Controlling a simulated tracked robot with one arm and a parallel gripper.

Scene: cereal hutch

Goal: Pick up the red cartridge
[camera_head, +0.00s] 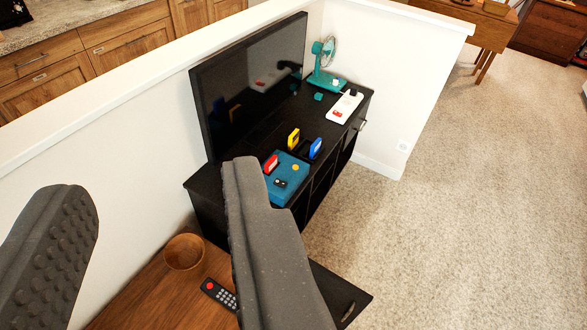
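The red cartridge (271,163) stands upright at the back left of a blue box (292,181), which sits on a black cabinet (212,182). My gripper (155,180) is open, with its two dark fingers wide apart and nothing between them. The right finger shows close below and left of the red cartridge in the picture, but the cartridge looks farther off and not touched. Part of the blue box's left side is hidden behind that finger.
A yellow cartridge (293,139) and a blue cartridge (315,148) stand just behind the box. A television (250,85), a teal fan (326,70) and a white device (345,106) share the cabinet. A wooden bowl (184,252) and a remote (219,295) lie nearer. Carpet on the right is clear.

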